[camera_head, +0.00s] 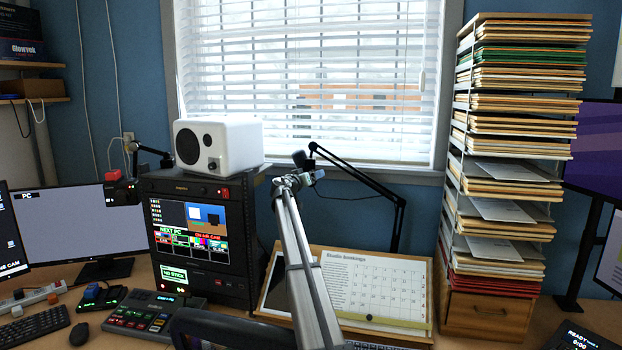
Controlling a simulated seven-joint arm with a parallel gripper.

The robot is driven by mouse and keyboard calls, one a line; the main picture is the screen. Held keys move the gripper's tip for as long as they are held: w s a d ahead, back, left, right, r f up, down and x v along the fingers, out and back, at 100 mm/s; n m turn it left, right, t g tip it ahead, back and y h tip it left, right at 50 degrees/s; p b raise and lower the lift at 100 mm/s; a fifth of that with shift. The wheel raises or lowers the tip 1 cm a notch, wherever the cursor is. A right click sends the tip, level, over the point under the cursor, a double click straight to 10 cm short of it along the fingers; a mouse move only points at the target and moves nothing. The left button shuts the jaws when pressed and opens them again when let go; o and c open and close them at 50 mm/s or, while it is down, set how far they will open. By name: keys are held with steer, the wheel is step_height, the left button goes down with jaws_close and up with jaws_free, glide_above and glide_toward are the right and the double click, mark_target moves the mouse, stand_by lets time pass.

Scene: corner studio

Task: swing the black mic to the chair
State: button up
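A black boom arm (362,178) rises behind the desk, right of centre, and reaches up and left in front of the window. A small dark mic-like shape (300,159) shows at its upper left end, close to the head of a silver arm in front. I cannot tell whether they touch. A dark curved edge (232,328) at the bottom looks like the top of a chair back; the rest is out of frame.
The silver arm (311,268) crosses the middle foreground. A white speaker (237,143) sits on a black equipment rack (255,235) to the left. A tall paper-filled rack (510,150) stands right. A calendar board (372,290) leans behind the silver arm.

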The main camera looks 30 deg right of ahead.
steer(key=c, duration=1.3)
steer(key=s+a+n+t+y, duration=0.2)
steer(key=s+a+t, duration=0.15)
steer(key=s, duration=0.85)
steer(key=s+a+n+t+y, duration=0.2)
steer(key=s+a+t, duration=0.15)
steer(key=s, duration=0.85)
steer(key=s+d+m+t, duration=0.1)
steer(key=s+d, duration=0.4)
steer(key=s, duration=0.7)
steer(key=shift+s, duration=0.15)
steer(key=o, duration=1.4)
